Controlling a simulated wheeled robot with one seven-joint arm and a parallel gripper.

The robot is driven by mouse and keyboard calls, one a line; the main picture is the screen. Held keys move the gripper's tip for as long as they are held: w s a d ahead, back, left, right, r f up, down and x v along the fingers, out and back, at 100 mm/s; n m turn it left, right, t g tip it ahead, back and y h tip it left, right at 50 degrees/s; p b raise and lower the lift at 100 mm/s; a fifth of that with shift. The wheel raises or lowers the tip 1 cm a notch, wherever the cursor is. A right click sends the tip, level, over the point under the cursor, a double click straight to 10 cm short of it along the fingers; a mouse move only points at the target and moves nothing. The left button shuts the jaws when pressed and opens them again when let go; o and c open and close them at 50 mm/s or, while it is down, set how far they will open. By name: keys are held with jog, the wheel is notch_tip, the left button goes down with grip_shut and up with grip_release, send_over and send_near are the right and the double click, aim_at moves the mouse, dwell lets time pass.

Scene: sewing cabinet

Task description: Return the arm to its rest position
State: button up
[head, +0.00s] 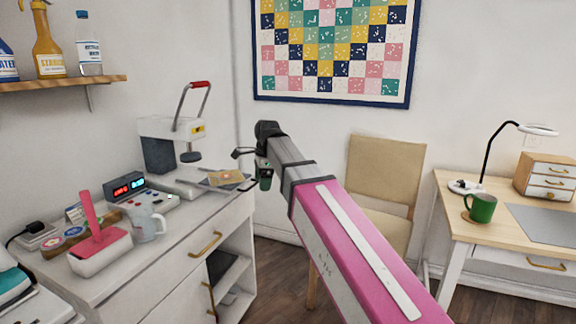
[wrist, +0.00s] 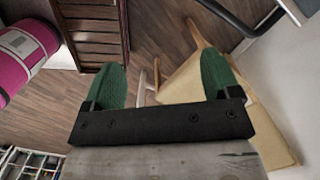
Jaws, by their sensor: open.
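My gripper (wrist: 162,85) is open and empty in the wrist view, its two green fingers spread wide apart over the wood floor and a chair. In the head view my gripper (head: 265,180) shows only in part at the far end of my arm, near the right end of the white cabinet's top. My pink and grey arm reaches up and left from the bottom right. The arm hides part of the chair and floor.
A white cabinet (head: 190,255) stands at left with a heat press (head: 172,130), a red-lit device (head: 126,186) and a glass jug (head: 148,222) on top. A beige chair (head: 384,170) is behind my arm. A desk (head: 455,215) with a green mug (head: 482,208) is at right.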

jog(key=s+d+f+n, duration=0.1)
jog(key=d+f+n, duration=0.2)
jog(key=d+f, duration=0.5)
jog(key=s+d+f+n, duration=0.1)
jog(key=d+f+n, duration=0.2)
jog(key=d+f, duration=0.5)
jog(key=s+d+f+n, duration=0.4)
jog(key=s+d+f, duration=0.1)
jog(key=f, duration=0.4)
jog(key=s+d+f+n+h, duration=0.1)
jog(key=s+d+f+n, duration=0.3)
jog(key=f, duration=0.5)
jog(key=s+d, duration=0.2)
jog(key=shift+d+f+n, duration=0.4)
